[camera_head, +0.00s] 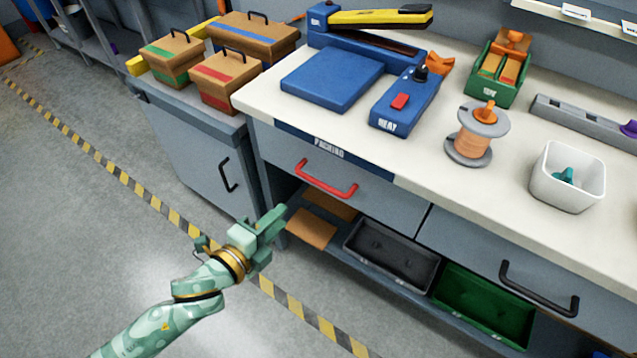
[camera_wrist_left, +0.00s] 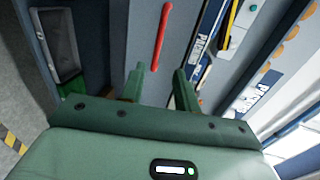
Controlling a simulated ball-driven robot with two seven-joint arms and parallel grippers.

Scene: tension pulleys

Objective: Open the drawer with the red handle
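The red handle (camera_head: 325,181) is a bar on the front of the grey drawer (camera_head: 385,200) under the white worktop. The drawer looks closed. In the left wrist view the red handle (camera_wrist_left: 162,36) lies beyond the fingertips, apart from them. My left gripper (camera_head: 279,220) is green and stands in front of the bench, below and left of the handle in the head view. In the left wrist view my left gripper (camera_wrist_left: 160,72) has its two fingers apart with nothing between them. My right gripper is not in view.
A black-handled drawer (camera_head: 470,255) is to the right. Below the red-handled drawer, an open shelf holds a black tray (camera_head: 392,254) and a green tray (camera_head: 482,304). A cabinet with a black handle (camera_head: 228,174) stands left. The floor in front is clear.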

